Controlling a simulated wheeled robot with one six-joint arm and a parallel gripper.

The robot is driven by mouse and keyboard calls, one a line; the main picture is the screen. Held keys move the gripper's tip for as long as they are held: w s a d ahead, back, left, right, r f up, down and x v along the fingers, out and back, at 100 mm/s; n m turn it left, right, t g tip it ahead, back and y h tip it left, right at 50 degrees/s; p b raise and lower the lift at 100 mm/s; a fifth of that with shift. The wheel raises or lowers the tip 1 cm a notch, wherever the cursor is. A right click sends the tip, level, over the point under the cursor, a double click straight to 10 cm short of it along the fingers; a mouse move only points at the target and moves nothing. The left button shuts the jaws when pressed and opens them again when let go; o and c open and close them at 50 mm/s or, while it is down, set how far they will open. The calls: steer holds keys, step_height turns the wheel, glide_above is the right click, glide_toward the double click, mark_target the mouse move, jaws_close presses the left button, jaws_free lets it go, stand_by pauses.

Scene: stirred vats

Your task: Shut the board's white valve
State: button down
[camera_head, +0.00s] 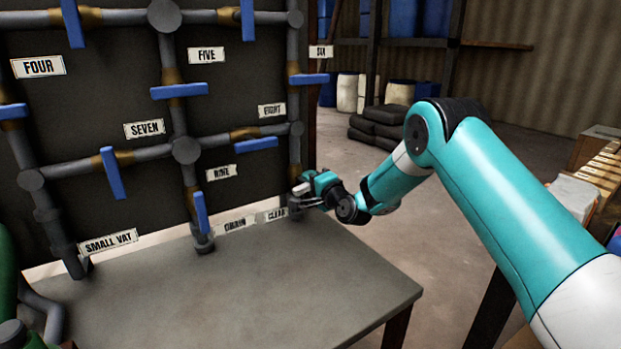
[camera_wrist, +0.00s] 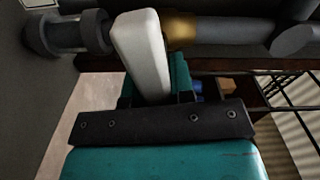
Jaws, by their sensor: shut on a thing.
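The white valve handle (camera_wrist: 143,52) stands large in the wrist view beside a brass valve body (camera_wrist: 181,30) on a grey pipe. It looks roughly crosswise to that pipe, slightly tilted. My gripper (camera_wrist: 154,88) is shut on the handle's near end, with a teal finger on each side, hiding that end. In the head view my gripper (camera_head: 303,191) is at the lower right of the dark pipe board (camera_head: 75,105), by the foot of the right-hand vertical pipe. There the handle is small and mostly hidden by the gripper.
Shelving and barrels (camera_head: 347,92) stand farther back.

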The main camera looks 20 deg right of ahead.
steer(key=shift+d+f+m, duration=0.1)
steer(key=shift+m, duration=0.7)
steer(key=c, duration=1)
jaws_free()
steer(key=shift+s, duration=0.1)
steer(key=b+v, duration=0.6)
steer(key=v, duration=1.1)
steer(key=shift+s+b, duration=0.1)
steer(key=shift+b, duration=0.3)
